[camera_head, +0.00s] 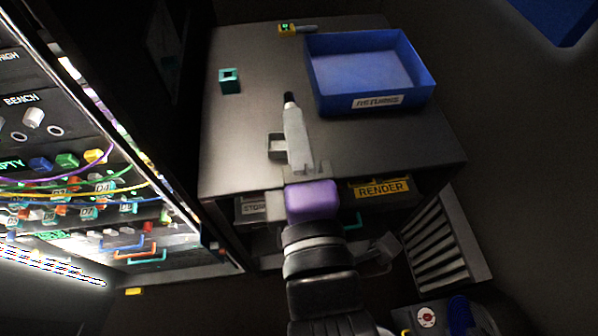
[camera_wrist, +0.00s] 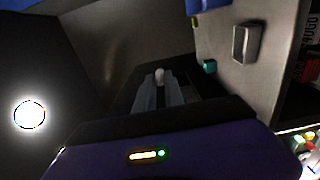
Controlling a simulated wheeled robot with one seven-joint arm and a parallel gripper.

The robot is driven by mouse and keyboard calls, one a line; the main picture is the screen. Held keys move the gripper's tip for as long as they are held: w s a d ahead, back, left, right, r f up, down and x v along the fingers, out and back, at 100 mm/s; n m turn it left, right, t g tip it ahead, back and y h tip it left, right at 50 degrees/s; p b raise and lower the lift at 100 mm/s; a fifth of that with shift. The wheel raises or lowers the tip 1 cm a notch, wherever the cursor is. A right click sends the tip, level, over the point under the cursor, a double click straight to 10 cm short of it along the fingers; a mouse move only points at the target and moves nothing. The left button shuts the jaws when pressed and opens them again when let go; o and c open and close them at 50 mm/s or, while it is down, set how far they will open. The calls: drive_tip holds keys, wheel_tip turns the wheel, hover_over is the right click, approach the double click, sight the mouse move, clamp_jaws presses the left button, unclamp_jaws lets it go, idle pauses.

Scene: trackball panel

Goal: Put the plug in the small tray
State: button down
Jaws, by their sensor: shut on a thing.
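My gripper (camera_head: 292,108) reaches over the grey table top in the head view, its fingers pointing away from my purple wrist. It is shut on the plug (camera_head: 290,98), which shows as a small dark tip with a pale band at the fingertips. In the wrist view a pale end of the plug (camera_wrist: 160,75) shows between the fingers; the rest is hidden. The small tray (camera_head: 276,147), a shallow grey box, is on the table just left of my gripper and partly covered by it. The tray (camera_wrist: 246,43) is right of the fingers in the wrist view.
A blue bin (camera_head: 345,108) labelled RETURNS stands right of my gripper. A teal hollow block (camera_head: 229,81) is at left, and a yellow-green item (camera_head: 287,29) lies at the back. A panel with cables (camera_head: 100,185) rises at left. The table's left middle is mostly clear.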

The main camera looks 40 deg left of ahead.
wheel_tip(320, 180, down, 20)
drive_tip(key=shift+r+b, duration=0.15)
drive_tip(key=shift+b, duration=0.3)
drive_tip(key=shift+s, duration=0.1)
drive_tip(key=c, duration=1.4)
unclamp_jaws()
drive_tip(key=shift+c, duration=0.2)
drive_tip(key=b+v, duration=0.2)
drive_tip(key=v, duration=1)
